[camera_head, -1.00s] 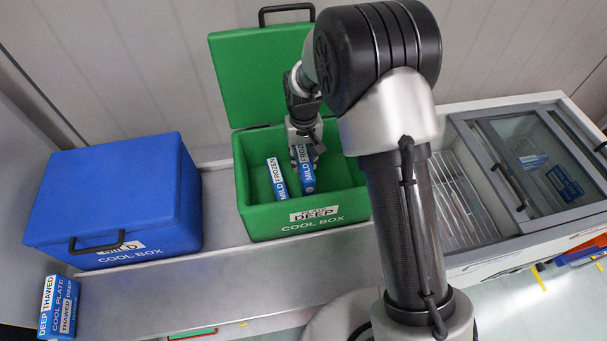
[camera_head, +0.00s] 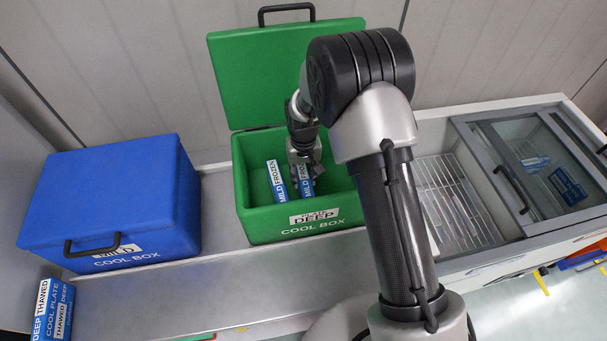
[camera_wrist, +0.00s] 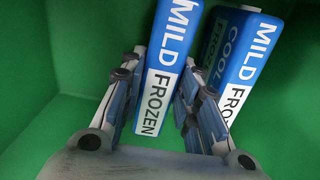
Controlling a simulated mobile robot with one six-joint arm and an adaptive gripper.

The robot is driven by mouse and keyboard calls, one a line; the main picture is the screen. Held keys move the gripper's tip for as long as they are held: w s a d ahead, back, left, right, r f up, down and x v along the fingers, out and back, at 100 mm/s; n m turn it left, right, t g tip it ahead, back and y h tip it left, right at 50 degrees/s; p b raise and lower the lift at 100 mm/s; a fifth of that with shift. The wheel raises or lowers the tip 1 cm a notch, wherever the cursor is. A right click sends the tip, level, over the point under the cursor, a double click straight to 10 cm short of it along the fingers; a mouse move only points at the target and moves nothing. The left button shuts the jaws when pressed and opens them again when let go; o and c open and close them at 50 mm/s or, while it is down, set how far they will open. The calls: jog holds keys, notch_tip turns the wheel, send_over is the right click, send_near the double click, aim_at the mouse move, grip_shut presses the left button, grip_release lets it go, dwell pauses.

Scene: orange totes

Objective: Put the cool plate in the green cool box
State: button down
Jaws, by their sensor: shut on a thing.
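The green cool box (camera_head: 262,222) stands open, its lid tilted back. My gripper (camera_head: 303,172) reaches down inside it. It is shut on a blue and white cool plate (camera_head: 307,186) marked MILD FROZEN, which stands upright between my fingers. In the wrist view, my gripper (camera_wrist: 158,85) has one finger on each side of the held plate (camera_wrist: 165,70). Another MILD FROZEN plate (camera_head: 277,181) stands in the box beside it and also shows at the right in the wrist view (camera_wrist: 243,60). Whether the held plate touches the floor of the box is hidden.
A closed blue cool box (camera_head: 110,195) stands to the left on the metal counter (camera_head: 200,285). A cool plate marked DEEP THAWED (camera_head: 54,309) is at the front left. A freezer with a sliding glass lid (camera_head: 540,165) and a wire rack is at right.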

jog(key=c, duration=1.2)
grip_release()
notch_tip(320, 180, up, 12)
jog(key=p, duration=0.3)
jog(key=s+d+r+m+t, duration=0.1)
jog(key=s+d+r, duration=0.35)
jog(key=r, duration=0.45)
jog(key=s+d+r+t, duration=0.1)
jog(key=s+d+r, duration=0.3)
jog(key=r, duration=0.5)
jog(key=s+d+r+t, duration=0.1)
jog(key=s+d+r, duration=0.1)
jog(key=s, duration=0.8)
jog(key=s+d+r+m+t, duration=0.1)
jog(key=s+d+r, duration=0.1)
jog(key=s, duration=0.8)
jog(key=shift+d+r+t, duration=0.3)
jog(key=shift+d+r, duration=0.05)
jog(key=shift+d, duration=0.4)
jog(key=shift+f, duration=0.1)
